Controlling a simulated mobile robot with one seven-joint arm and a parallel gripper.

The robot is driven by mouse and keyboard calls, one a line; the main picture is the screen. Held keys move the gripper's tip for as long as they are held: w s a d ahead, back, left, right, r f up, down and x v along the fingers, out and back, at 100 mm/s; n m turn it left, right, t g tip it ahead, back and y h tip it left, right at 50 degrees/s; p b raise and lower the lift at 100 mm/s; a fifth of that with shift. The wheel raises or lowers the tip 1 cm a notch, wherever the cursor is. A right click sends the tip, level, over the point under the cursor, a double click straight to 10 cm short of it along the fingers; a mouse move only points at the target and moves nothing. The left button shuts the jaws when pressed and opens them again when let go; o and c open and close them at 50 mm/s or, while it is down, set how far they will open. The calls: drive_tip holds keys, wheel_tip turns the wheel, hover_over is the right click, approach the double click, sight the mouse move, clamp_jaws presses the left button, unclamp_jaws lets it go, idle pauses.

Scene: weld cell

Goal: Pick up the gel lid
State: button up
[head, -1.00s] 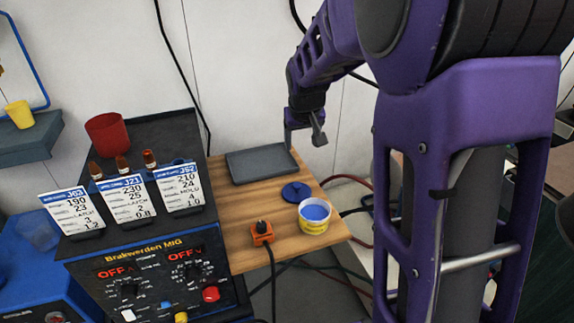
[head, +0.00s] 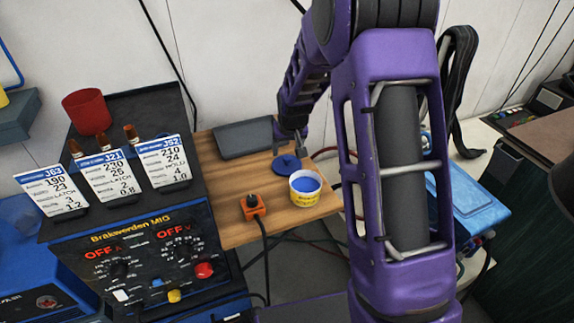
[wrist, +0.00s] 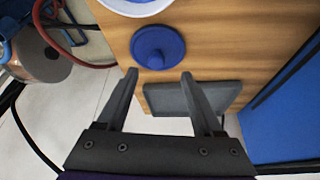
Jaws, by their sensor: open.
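The gel lid (head: 286,164) is a blue disc with a raised knob, lying on the wooden table beside the gel tub. In the wrist view the gel lid (wrist: 158,47) lies just beyond my fingertips, roughly centred between them. My gripper (head: 291,137) is just above the lid's far edge in the head view. In the wrist view my gripper (wrist: 159,73) is open and empty, its two dark fingers spread apart. The gel tub (head: 305,189) is white and yellow with blue gel inside, open on top.
A dark grey tray (head: 243,139) lies at the table's back, near my fingers. An orange device with a black knob (head: 252,207) sits at the front left of the wooden table (head: 222,232). The welding machine (head: 150,244) with cards stands left.

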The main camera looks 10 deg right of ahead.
sight(287, 157)
drive_tip(key=shift+d+b+x, duration=0.15)
drive_tip(key=shift+b+x, duration=0.05)
drive_tip(key=shift+x, duration=1.15)
drive_tip(key=shift+d+b+x, duration=0.1)
drive_tip(key=shift+b+x, duration=0.05)
drive_tip(key=shift+x, duration=1.2)
drive_tip(key=shift+w, duration=0.1)
clamp_jaws()
